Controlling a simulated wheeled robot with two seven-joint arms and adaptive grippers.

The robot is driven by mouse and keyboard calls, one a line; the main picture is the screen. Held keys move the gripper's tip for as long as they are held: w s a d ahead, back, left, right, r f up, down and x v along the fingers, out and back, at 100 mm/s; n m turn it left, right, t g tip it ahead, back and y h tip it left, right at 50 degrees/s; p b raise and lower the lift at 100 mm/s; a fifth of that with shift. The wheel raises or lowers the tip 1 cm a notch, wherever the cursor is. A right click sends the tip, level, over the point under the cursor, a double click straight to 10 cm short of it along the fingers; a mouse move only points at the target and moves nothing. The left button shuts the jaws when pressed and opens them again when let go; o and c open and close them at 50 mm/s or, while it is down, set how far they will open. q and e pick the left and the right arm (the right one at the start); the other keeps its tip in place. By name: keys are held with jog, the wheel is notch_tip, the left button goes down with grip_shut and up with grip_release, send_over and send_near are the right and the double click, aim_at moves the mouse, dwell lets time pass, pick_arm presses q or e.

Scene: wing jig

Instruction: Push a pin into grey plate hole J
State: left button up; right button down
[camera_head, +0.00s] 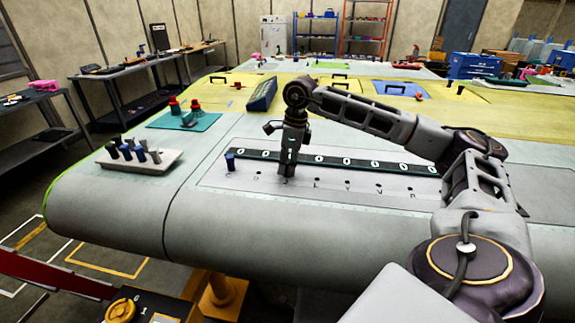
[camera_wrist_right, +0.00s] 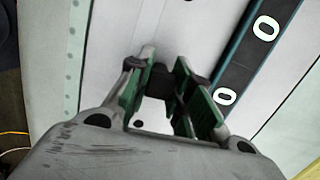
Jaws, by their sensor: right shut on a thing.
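The grey plate (camera_head: 330,199) lies on the wing panel with a row of small holes and faint letters; I cannot read which one is J. A blue pin (camera_head: 230,161) stands upright at the plate's left end. My right gripper (camera_head: 287,172) points down over the plate, right of that pin, hiding part of the hole row. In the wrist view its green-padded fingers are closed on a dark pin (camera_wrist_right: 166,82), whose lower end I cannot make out. A dark hole (camera_wrist_right: 138,124) shows beside the left finger. My left gripper is not in view.
A white block (camera_head: 150,167) with several dark and grey pins stands at the left. A teal mat (camera_head: 205,124) with red-topped items lies behind it. A black strip with white ring marks (camera_head: 395,167) runs behind the plate's holes. The panel's front is clear.

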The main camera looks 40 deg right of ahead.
jog(key=c, duration=1.2)
grip_release()
jog(key=shift+r, duration=0.15)
jog(key=shift+s+d+r, duration=0.2)
jog(key=shift+r, duration=1.75)
jog(key=shift+s+d+r, duration=0.2)
jog(key=shift+s+r, duration=0.05)
jog(key=shift+r, duration=1.65)
jog(key=shift+s+d+r, duration=0.2)
jog(key=shift+r, duration=1.75)
